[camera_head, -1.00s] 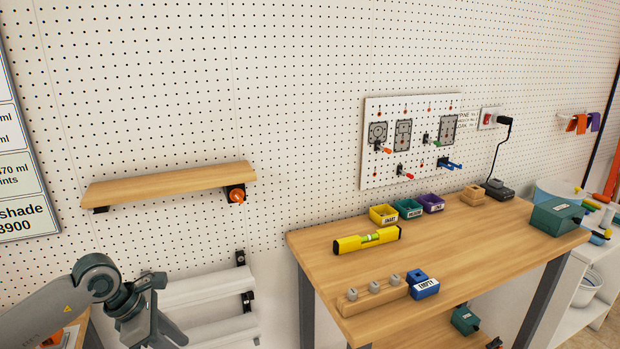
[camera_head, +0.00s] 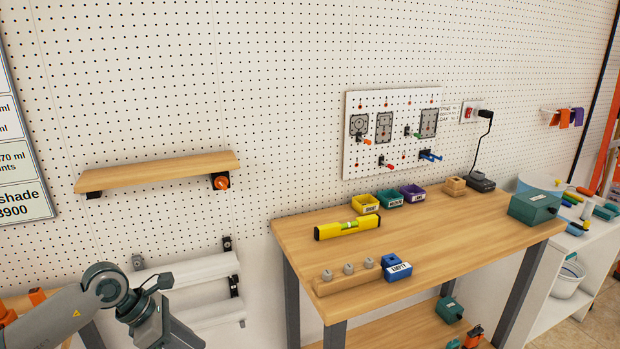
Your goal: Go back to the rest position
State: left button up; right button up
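My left arm reaches in at the bottom left of the head view, in front of the pegboard wall. Its grey wrist links bend down and leave the picture at the bottom edge, so the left gripper's fingers are hidden below the frame. My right arm and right gripper are not in view. The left arm's visible links hold nothing.
A wooden workbench (camera_head: 440,238) stands at the centre right, bearing a yellow level (camera_head: 346,228), small bins and a peg block (camera_head: 345,279). A wooden wall shelf (camera_head: 160,170) and white rails (camera_head: 185,272) are near my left arm. A white side table (camera_head: 552,291) stands right.

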pick_arm(q)
jog(key=w+d+f+n+t+h, duration=0.25)
jog(key=d+n+h, duration=0.25)
jog(key=d+n, duration=0.25)
jog(key=w+d+f+n+t+h, duration=0.1)
jog(key=d+f+n+t+h, duration=0.4)
jog(key=n, duration=0.4)
jog(key=s+a+f+n+t+y, duration=0.1)
jog(key=a+f+n+t+y, duration=0.2)
jog(key=f+n, duration=0.55)
jog(key=s+a+f+n+t+y, duration=0.25)
jog(key=f+n+y, duration=0.25)
jog(key=f+n, duration=0.35)
jog(key=s+a+f+n+g+y, duration=0.2)
jog(key=s+f+n+y, duration=0.35)
jog(key=f, duration=0.75)
jog(key=s+d+f+n+g, duration=0.1)
jog(key=s+f+n+g, duration=0.2)
jog(key=s+f, duration=0.4)
jog(key=s+f+n+g, duration=0.2)
jog(key=s+f+n, duration=0.2)
jog(key=s, duration=1.2)
notch_tip(320, 180, down, 4)
jog(key=shift+d+r+g+y, duration=0.15)
jog(key=shift+d+g+y, duration=0.2)
jog(key=shift+g+y, duration=0.1)
